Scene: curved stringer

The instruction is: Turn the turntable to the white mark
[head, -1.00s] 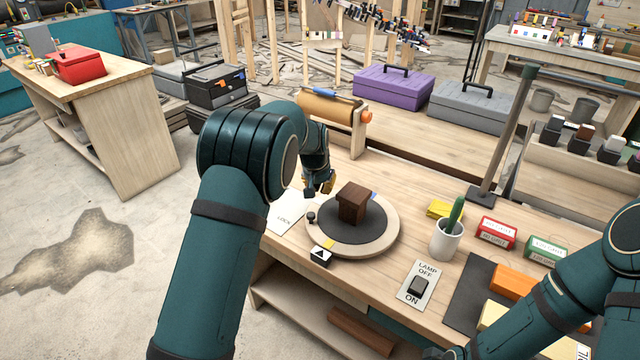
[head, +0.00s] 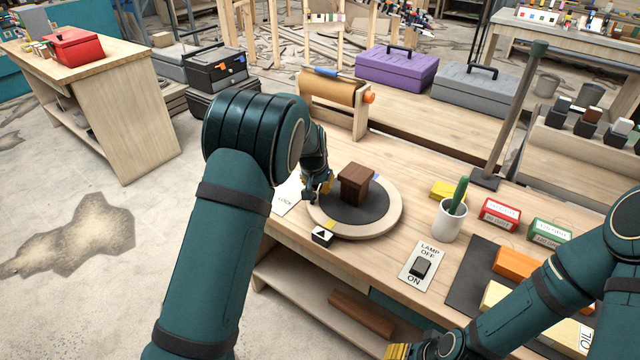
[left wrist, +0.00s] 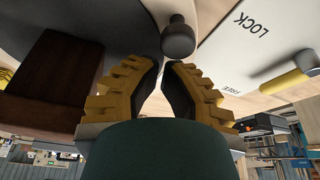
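The turntable (head: 384,222) is a round pale wooden disc with a dark top on the bench. A dark brown block (head: 354,184) stands on it. Its rim shows a yellow mark (head: 329,226) near the front and a blue mark at the back; I see no white mark on the rim. My right gripper (head: 405,351) is cut off at the bottom edge.
A white LOCK/FREE plate (head: 287,194) with a yellow-handled lever (left wrist: 292,80) lies left of the turntable. To the right are a cup (head: 449,222), a lamp switch plate (head: 418,262) and coloured boxes. A paper roll stand (head: 334,90) is behind.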

